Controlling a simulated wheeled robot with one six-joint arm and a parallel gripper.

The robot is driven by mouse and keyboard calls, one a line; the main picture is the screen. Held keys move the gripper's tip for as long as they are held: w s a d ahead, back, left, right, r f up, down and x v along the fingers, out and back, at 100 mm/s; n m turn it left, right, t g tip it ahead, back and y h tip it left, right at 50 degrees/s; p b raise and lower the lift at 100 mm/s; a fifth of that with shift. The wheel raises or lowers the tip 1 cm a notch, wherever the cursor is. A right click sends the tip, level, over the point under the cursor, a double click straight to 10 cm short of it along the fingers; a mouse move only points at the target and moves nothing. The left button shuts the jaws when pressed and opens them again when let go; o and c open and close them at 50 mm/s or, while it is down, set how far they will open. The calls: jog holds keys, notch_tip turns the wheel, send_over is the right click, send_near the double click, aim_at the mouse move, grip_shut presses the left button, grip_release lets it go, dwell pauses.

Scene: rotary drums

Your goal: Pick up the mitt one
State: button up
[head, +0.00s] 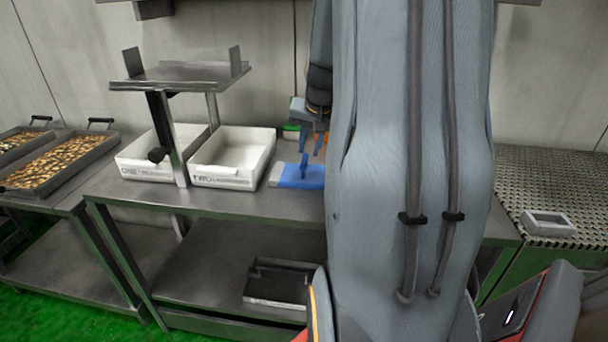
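A blue mitt (304,178) with a grey cuff at its left end lies on the metal table. A narrow blue part stands up from its top. My arm hides the right end of the mitt. My gripper (311,147) is above the mitt, pointing down, with its fingers apart and nothing seen between them. I cannot tell whether a fingertip touches the mitt's raised part.
Two white trays (232,160) stand left of the mitt, beside a raised metal stand (178,76). A small green and white item (291,131) is behind my gripper. A grey tray (548,224) sits on the perforated surface at right.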

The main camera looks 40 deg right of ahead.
aim_at(305, 160)
jog(key=shift+a+p+x, duration=0.15)
jog(key=shift+p+x, duration=0.05)
jog(key=shift+x, duration=1.65)
jog(key=shift+a+p+x, duration=0.15)
jog(key=shift+x, duration=1.65)
jog(key=shift+w, duration=0.1)
jog(key=shift+c, duration=0.3)
grip_shut()
